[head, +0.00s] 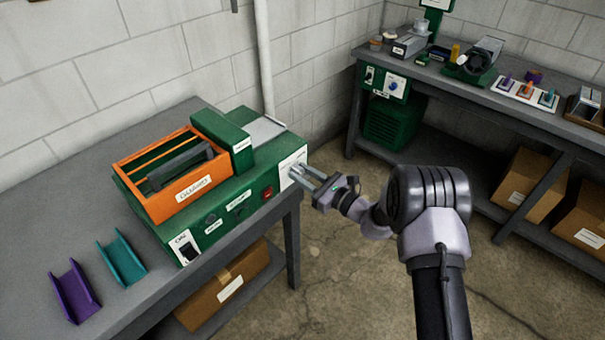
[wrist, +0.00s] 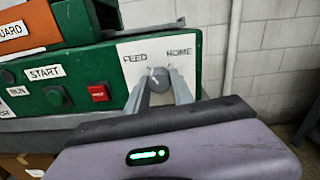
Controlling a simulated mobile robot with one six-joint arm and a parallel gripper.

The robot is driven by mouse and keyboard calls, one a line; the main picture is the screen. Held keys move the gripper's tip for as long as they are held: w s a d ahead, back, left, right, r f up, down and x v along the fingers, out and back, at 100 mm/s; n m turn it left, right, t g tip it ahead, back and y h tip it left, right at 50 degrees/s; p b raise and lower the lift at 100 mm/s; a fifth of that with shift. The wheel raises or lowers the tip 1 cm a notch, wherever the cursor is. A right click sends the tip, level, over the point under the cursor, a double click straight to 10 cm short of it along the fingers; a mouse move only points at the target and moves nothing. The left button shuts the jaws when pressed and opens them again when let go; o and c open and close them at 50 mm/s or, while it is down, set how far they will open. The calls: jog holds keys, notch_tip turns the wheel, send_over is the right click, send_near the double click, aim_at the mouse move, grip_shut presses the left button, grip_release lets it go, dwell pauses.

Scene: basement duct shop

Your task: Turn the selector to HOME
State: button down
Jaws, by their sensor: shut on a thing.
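The selector (wrist: 158,78) is a small grey knob on a white plate on the front of the green machine (head: 222,208). The plate (wrist: 190,56) reads FEED at upper left of the knob and HOME at upper right. My gripper (wrist: 160,88) is shut on the selector, one finger on each side. The fingers cover much of the knob, so I cannot tell surely which word it points to. In the head view my gripper (head: 301,174) reaches the white plate (head: 288,163) at the machine's right end; the knob is hidden there.
Left of the plate are a red button (wrist: 99,92) and a START button (wrist: 55,97). An orange guard (head: 190,200) sits on the machine. Purple (head: 74,292) and teal (head: 123,258) channels lie on the left bench. Another bench (head: 480,100) stands at the back right. Open floor lies between.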

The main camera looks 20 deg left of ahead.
jog(key=m, duration=0.4)
jog(key=shift+m+p, duration=0.3)
jog(key=shift+p, duration=0.05)
jog(key=m, duration=0.3)
jog(key=shift+s+m+p, duration=0.1)
jog(key=shift+m+p, duration=0.3)
jog(key=m, duration=0.3)
jog(key=shift+p, duration=0.4)
jog(key=shift+m+p, duration=0.35)
jog(key=shift+m, duration=1.75)
jog(key=shift+t, duration=0.4)
jog(key=c, duration=1.1)
grip_release()
